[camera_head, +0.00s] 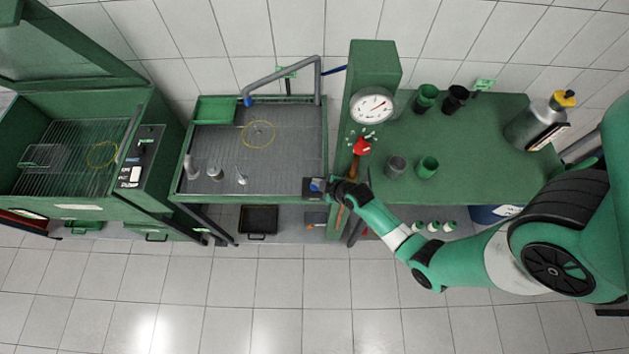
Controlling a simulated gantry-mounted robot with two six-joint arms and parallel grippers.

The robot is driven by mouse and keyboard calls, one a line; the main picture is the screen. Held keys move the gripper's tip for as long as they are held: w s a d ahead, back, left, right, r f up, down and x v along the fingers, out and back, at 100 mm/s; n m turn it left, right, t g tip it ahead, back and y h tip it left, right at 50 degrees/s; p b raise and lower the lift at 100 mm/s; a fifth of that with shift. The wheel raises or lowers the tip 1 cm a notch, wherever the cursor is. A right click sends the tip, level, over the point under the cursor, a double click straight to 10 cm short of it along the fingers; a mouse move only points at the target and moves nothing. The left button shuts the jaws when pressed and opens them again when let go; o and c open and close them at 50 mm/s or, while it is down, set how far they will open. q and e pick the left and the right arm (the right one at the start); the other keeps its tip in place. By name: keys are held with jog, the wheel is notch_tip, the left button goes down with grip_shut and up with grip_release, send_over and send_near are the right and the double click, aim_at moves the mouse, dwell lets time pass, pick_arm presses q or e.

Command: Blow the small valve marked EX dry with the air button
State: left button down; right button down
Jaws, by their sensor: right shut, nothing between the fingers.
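My right gripper (330,186) is shut and empty at the front right corner of the grey wash tray (285,150). Its tip is at a small dark box with a blue button (316,184), which looks like the air button; I cannot tell whether it is pressed. A small pale valve-like part (242,179) lies on the tray near its front edge, left of the gripper. The EX mark is too small to read. A yellow ring (258,134) is marked on the tray under the bent grey pipe (285,81) with a blue tip. My left gripper is out of view.
Two other small metal parts, one tall (190,166) and one short (215,173), stand at the tray's left front. A green post with a gauge (372,106) and a red-headed tool (361,147) stands beside my right gripper. Cups stand on the green bench (480,140).

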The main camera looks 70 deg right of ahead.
jog(key=shift+s+f+b, duration=0.1)
jog(key=shift+f+b, duration=0.2)
jog(key=shift+f, duration=0.15)
jog(key=shift+s+f+b, duration=0.15)
jog(key=shift+f+b, duration=0.4)
jog(key=shift+f, duration=0.15)
dwell(0.6)
jog(key=shift+w+a+r+p, duration=0.1)
jog(key=shift+w+r+p, duration=0.15)
jog(key=shift+r+p, duration=0.35)
jog(key=shift+w+a+r+p, duration=0.1)
jog(key=shift+w+r+p, duration=0.2)
jog(key=shift+r, duration=0.35)
jog(key=shift+s, duration=0.1)
jog(key=shift+d, duration=0.1)
jog(key=shift+w+r+p, duration=0.2)
jog(key=shift+r+p, duration=1)
jog(key=shift+r, duration=0.05)
notch_tip(320, 180, up, 3)
jog(key=p, duration=0.2)
jog(key=shift+s+f+p, duration=0.15)
jog(key=shift+f+p, duration=0.05)
jog(key=shift+p, duration=0.15)
jog(key=shift+f, duration=0.1)
